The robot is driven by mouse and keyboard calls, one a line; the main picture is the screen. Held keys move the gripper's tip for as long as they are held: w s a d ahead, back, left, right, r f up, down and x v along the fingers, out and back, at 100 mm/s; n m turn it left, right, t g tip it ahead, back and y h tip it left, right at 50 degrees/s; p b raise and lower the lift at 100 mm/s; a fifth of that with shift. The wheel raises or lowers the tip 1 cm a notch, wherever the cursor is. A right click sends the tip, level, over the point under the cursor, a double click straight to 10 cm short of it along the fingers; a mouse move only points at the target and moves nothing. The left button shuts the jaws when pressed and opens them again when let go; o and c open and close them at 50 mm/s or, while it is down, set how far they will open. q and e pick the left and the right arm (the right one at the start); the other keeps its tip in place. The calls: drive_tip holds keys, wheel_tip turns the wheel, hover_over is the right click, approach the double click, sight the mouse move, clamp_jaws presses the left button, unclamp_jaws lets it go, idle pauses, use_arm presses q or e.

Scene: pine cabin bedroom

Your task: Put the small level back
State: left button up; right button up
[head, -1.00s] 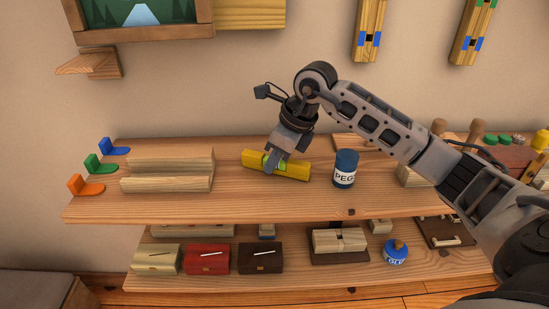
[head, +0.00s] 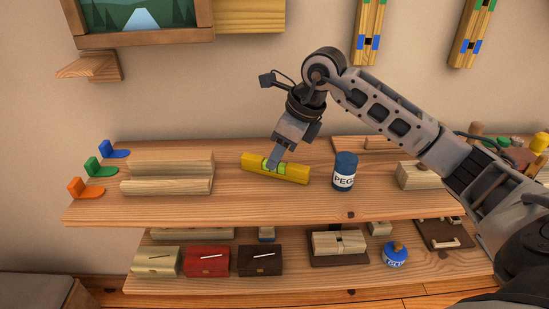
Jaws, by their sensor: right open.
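The small level (head: 294,175) is a yellow bar with a green vial window in its middle. It lies on the upper wooden shelf (head: 240,207), between a pale wooden block holder and a blue peg can. My right gripper (head: 274,164) is open, with its fingertips at the middle of the level, in front of part of the green window. Whether a finger touches the level cannot be told. My left gripper is out of view.
The stepped pale wooden block (head: 168,185) and blue, green and orange hooks (head: 90,187) stand left on the shelf. The blue can (head: 344,172) stands close right of the level. Small boxes (head: 208,260) and a glue pot (head: 395,254) fill the lower shelf. The shelf front is clear.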

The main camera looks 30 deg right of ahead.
drive_tip(key=v, duration=0.9)
drive_tip(key=shift+p, duration=0.4)
drive_tip(key=shift+f, duration=0.1)
